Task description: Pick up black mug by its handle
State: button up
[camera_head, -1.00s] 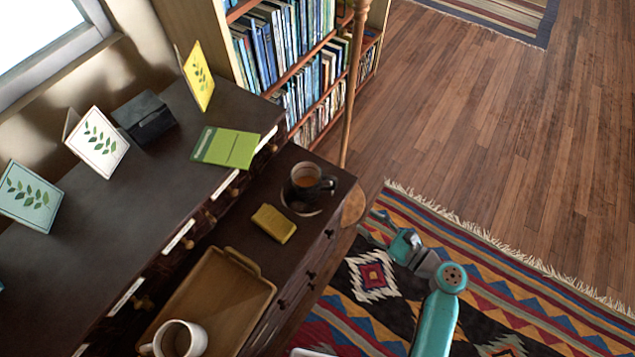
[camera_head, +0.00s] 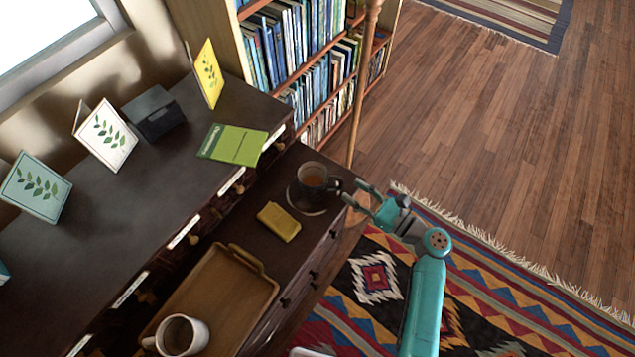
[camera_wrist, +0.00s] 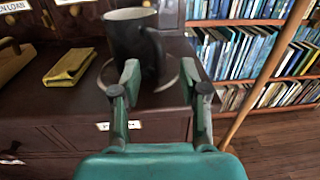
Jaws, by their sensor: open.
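The black mug (camera_head: 312,178) holds a brown drink and stands upright on a saucer (camera_head: 305,206) at the far end of the low dark cabinet. Its handle (camera_head: 335,185) points right, towards my gripper (camera_head: 352,193). My gripper is open, its fingers reaching in from the right at the cabinet edge. In the wrist view the mug (camera_wrist: 127,42) stands ahead, slightly left of centre. Its handle (camera_wrist: 154,55) shows beyond the gap between my open fingers (camera_wrist: 160,85). I cannot tell exactly how close the fingertips are to the handle.
A yellow pouch-like item (camera_head: 279,221) lies near the saucer. A wooden tray (camera_head: 226,268) and a white mug (camera_head: 180,336) are nearer. A wooden pole (camera_head: 364,80) stands behind the mug, by the bookshelf (camera_head: 300,50). The higher cabinet top (camera_head: 120,215) rises on the left.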

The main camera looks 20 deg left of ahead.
jog(key=shift+x, duration=1.55)
grip_shut()
jog(key=shift+r, duration=0.2)
